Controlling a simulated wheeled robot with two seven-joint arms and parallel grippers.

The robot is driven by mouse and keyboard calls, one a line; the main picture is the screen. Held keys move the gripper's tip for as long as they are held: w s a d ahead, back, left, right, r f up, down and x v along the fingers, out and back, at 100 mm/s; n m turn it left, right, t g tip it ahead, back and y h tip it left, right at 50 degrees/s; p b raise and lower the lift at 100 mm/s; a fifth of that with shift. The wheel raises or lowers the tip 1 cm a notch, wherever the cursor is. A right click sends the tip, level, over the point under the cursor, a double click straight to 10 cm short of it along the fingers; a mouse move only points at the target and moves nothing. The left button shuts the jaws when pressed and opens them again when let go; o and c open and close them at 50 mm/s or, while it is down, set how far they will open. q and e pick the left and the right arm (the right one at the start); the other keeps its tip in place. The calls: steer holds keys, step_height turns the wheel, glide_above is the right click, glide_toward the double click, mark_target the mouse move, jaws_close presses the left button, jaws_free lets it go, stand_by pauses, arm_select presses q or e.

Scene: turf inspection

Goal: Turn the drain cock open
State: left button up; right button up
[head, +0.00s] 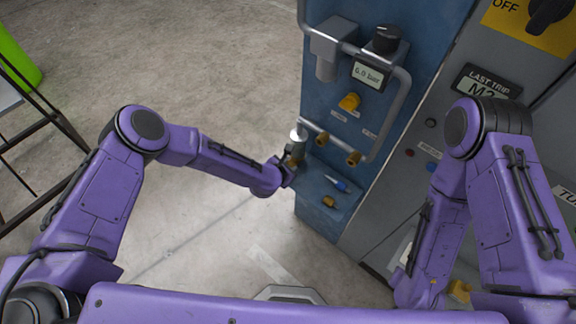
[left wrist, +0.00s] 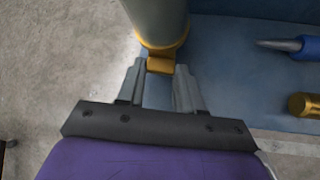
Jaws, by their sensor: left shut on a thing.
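The drain cock is a small brass tab (left wrist: 160,66) under a grey cylindrical bowl (left wrist: 158,18) with a brass ring. In the left wrist view it lies between the two grey fingers of my left gripper (left wrist: 159,80), which is shut on it. In the head view the bowl (head: 299,134) hangs at the left edge of the blue panel, and my left gripper (head: 289,170) is just below it, largely covering the cock. My right arm reaches down on the right, and its gripper does not show.
The blue panel (head: 330,105) carries a grey pipe, a black knob (head: 386,39), a gauge display (head: 368,75) and brass fittings. Bare concrete floor (head: 215,80) is open on the left.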

arm_select(q)
steer(key=shift+d+f+b, duration=0.15)
steer(key=shift+f+b, duration=0.05)
steer(key=shift+b, duration=0.15)
steer(key=shift+s+r+m+t+y, duration=0.1)
steer(key=shift+r+m+t+y, duration=0.05)
steer(key=shift+m+t+y, duration=0.2)
steer(key=o, duration=1)
steer(key=shift+o, duration=0.2)
